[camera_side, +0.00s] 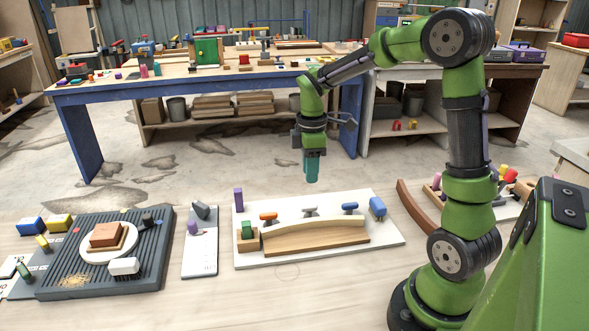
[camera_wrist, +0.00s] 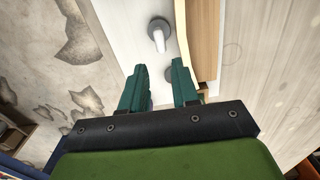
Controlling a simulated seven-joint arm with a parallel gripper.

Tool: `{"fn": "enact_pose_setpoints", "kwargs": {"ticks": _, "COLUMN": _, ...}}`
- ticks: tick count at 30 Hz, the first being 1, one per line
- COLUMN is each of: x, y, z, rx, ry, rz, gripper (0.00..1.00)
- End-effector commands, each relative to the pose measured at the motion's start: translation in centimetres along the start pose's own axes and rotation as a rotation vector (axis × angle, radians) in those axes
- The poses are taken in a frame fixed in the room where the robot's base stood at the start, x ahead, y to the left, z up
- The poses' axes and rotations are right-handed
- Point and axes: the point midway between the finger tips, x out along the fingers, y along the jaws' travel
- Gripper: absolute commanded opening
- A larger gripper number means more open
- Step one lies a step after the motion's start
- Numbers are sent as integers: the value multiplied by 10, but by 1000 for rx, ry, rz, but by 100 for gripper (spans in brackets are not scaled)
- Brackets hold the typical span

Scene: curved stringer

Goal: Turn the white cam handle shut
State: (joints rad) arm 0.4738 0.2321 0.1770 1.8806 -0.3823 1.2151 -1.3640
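The white cam handle (camera_side: 310,211) sits in the middle of a row of three handles along the curved wooden stringer (camera_side: 315,234) on a white board (camera_side: 385,235). An orange handle (camera_side: 268,217) is to its left and a blue handle (camera_side: 350,207) to its right. In the wrist view the white handle (camera_wrist: 158,42) is on a round grey base, just beyond my fingertips. My gripper (camera_side: 312,180) points down, above and apart from the handle. In the wrist view my green fingers (camera_wrist: 159,68) are spread with nothing gripped between them.
On the board stand a purple block (camera_side: 238,200), a wooden box with a green block (camera_side: 246,231) and a blue part (camera_side: 377,208). A dark ribbed tray (camera_side: 150,255) lies at left. A curved brown piece (camera_side: 412,208) lies at right. The bench front is clear.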

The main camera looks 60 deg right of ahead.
Motion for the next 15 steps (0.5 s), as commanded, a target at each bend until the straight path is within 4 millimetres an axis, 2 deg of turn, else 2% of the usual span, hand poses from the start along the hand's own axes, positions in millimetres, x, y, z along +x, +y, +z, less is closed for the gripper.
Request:
{"fn": "enact_pose_setpoints", "kwargs": {"ticks": 3, "x": 28, "y": -1, "z": 0, "rx": 0, "ry": -1, "rz": -5, "gripper": 30}}
{"fn": "enact_pose_setpoints", "kwargs": {"ticks": 9, "x": 68, "y": -1, "z": 0, "rx": 0, "ry": -2, "rz": -5, "gripper": 30}}
{"fn": "enact_pose_setpoints", "kwargs": {"ticks": 15, "x": 93, "y": 0, "z": 0, "rx": 2, "ry": 0, "rz": -2, "gripper": 30}}
